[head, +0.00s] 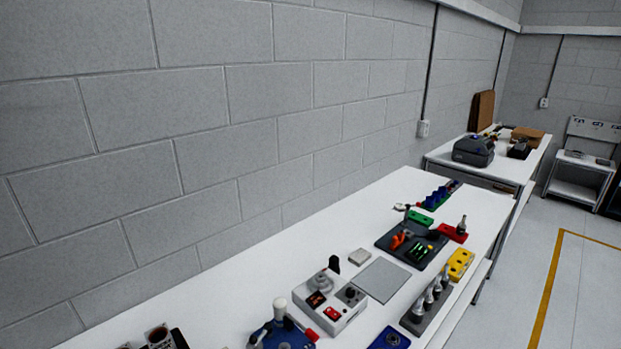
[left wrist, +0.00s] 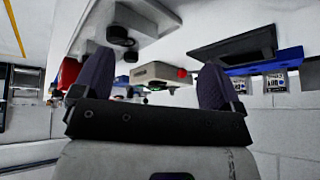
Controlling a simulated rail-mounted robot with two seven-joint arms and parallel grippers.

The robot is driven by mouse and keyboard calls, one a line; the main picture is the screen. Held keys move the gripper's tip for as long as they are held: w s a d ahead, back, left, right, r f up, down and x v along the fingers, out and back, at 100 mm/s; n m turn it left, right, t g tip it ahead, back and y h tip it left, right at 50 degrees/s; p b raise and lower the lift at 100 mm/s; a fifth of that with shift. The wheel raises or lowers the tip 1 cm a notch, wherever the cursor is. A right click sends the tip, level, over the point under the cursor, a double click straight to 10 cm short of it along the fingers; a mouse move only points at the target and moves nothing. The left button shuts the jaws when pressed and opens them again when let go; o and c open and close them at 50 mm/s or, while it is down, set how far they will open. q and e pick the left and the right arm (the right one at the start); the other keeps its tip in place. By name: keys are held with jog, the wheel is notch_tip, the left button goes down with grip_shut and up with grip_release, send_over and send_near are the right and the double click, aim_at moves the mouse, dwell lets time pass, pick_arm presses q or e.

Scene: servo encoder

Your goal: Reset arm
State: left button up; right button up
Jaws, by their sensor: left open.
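My left gripper (left wrist: 158,85) shows in the left wrist view with its two dark fingers wide apart and nothing between them. That view looks upside down, with the white table at the top. A pale box with a red button (left wrist: 160,72) appears beyond the gap between the fingers, apart from them. Neither gripper shows in the head view. My right gripper is in no view.
A long white table (head: 230,318) runs along the grey block wall. It holds a white control box (head: 330,303), a grey plate (head: 381,279), a dark board (head: 411,244), a yellow block (head: 460,264) and a blue device (head: 280,333). A grey machine (head: 473,150) stands on a farther table.

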pick_arm(q)
jog(key=s+f, duration=0.1)
jog(key=s, duration=0.1)
jog(key=s+f+g, duration=0.1)
jog(key=s+f, duration=0.1)
jog(key=s, duration=0.1)
jog(key=s+d+f+g, duration=0.1)
jog(key=s, duration=0.1)
jog(key=shift+s+f, duration=0.25)
jog(key=shift+s, duration=0.15)
notch_tip(320, 180, up, 26)
jog(key=p, duration=2.6)
